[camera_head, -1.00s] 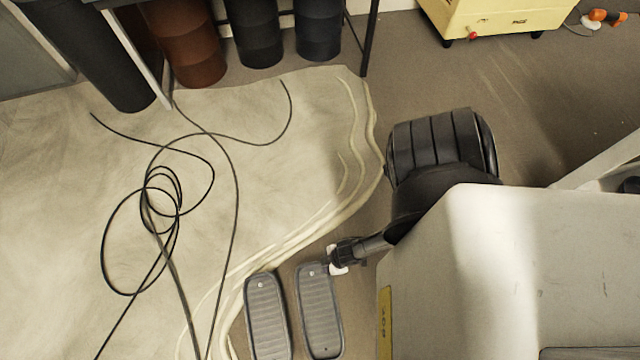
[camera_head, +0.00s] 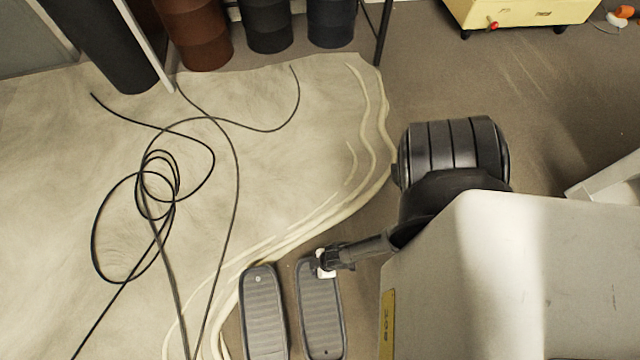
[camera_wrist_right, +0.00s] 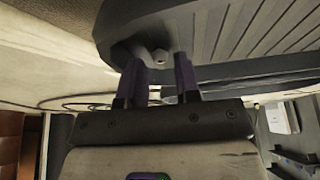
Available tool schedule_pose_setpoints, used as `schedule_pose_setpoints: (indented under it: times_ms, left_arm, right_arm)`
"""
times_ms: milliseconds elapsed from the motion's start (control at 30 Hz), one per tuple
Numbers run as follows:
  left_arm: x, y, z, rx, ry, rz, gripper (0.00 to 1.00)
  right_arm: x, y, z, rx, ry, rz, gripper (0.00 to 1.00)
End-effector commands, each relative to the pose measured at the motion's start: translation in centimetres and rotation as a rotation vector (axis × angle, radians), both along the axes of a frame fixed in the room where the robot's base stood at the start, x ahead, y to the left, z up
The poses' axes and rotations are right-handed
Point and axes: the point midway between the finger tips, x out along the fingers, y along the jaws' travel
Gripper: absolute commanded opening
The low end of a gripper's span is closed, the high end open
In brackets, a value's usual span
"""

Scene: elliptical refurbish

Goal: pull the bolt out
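Two grey ribbed foot pedals stand side by side at the bottom of the head view, the left pedal (camera_head: 264,315) and the right pedal (camera_head: 322,320). The left pedal has a small round bolt head (camera_head: 258,280) near its top end. My right gripper (camera_head: 322,265) is over the top end of the right pedal and covers its bolt in the head view. In the right wrist view, that bolt (camera_wrist_right: 160,56) sits in a recess of the pedal (camera_wrist_right: 225,40). My right gripper's purple fingertips (camera_wrist_right: 158,66) are apart, one on each side of the bolt. Contact cannot be told. My left gripper is out of view.
A loose black cable (camera_head: 150,205) lies coiled on a pale rug (camera_head: 60,150) left of the pedals. Dark and brown bins (camera_head: 195,40) stand at the back, beside a thin black post. A yellow box (camera_head: 520,10) is at the far right.

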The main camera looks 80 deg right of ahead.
Motion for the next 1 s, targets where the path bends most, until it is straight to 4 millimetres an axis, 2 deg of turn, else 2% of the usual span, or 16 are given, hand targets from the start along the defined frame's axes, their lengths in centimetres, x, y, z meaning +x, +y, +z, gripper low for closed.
schedule_pose_setpoints:
  times_ms: [467, 767, 1000]
  left_arm:
    - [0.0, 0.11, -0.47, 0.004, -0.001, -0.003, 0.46]
    - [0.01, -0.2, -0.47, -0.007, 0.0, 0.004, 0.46]
    - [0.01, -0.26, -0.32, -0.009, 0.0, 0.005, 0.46]
  right_arm:
    - [0.22, 0.06, -0.55, 0.0, 0.0, 0.0, 0.3]
    - [0.21, 0.06, -0.56, 0.0, 0.0, 0.0, 0.01]
    - [0.21, 0.05, -0.42, 0.0, 0.0, 0.0, 0.0]
